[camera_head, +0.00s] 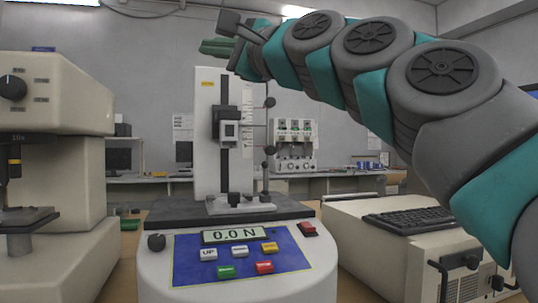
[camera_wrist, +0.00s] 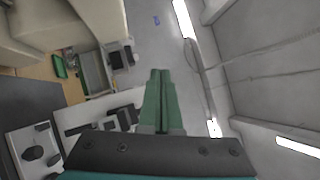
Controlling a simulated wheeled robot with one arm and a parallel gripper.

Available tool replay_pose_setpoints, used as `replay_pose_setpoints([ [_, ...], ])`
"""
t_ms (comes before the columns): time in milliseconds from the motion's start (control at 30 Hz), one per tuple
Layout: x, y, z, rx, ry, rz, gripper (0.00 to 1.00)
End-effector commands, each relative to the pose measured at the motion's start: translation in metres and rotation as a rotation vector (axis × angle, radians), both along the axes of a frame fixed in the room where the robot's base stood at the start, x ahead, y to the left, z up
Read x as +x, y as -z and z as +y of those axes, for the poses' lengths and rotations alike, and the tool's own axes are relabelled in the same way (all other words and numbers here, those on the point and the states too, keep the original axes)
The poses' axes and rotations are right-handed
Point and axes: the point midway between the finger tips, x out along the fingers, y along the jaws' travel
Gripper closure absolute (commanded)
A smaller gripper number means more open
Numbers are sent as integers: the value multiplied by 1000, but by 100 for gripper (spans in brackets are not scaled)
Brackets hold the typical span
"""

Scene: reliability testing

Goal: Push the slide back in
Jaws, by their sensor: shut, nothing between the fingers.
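The force tester (camera_head: 238,262) stands in the middle of the head view, with a blue panel and a display reading 0.0 N. Its white column (camera_head: 207,150) carries a black rail and a dark carriage (camera_head: 228,128). A small white fixture with dark knobs (camera_head: 238,204) sits on its dark base plate. I cannot tell which part is the slide. My gripper (camera_head: 216,47) is above the column top, apart from it, with green fingers pointing left. In the wrist view my gripper (camera_wrist: 160,74) is shut and empty; the white column (camera_wrist: 105,103) shows beside and below the fingers.
A large beige machine (camera_head: 55,150) stands at left, close to the tester. A beige box (camera_head: 385,250) with a keyboard (camera_head: 410,219) on it stands at right, under my arm. A bench with equipment (camera_head: 295,150) is behind. The air left of my gripper is clear.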

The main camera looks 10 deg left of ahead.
Motion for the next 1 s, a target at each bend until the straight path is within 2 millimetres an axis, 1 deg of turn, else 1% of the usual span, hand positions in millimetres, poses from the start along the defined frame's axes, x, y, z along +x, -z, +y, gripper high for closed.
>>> replay_pose_setpoints([
  [33,8,33,4,-116,31,11,100],
  [67,14,53,5,-188,50,27,100],
  [100,24,79,2,-281,85,53,100],
  [167,41,117,-10,-408,149,104,100],
  [200,52,140,-20,-484,195,144,100],
  [267,67,170,-41,-580,269,204,100],
  [300,75,186,-54,-631,317,243,100],
  [400,89,214,-86,-721,415,323,100],
  [500,96,227,-105,-763,474,369,100],
  [600,100,233,-111,-778,494,387,100],
  [767,113,241,-102,-776,492,386,100],
  [1000,148,264,-81,-776,491,385,100],
])
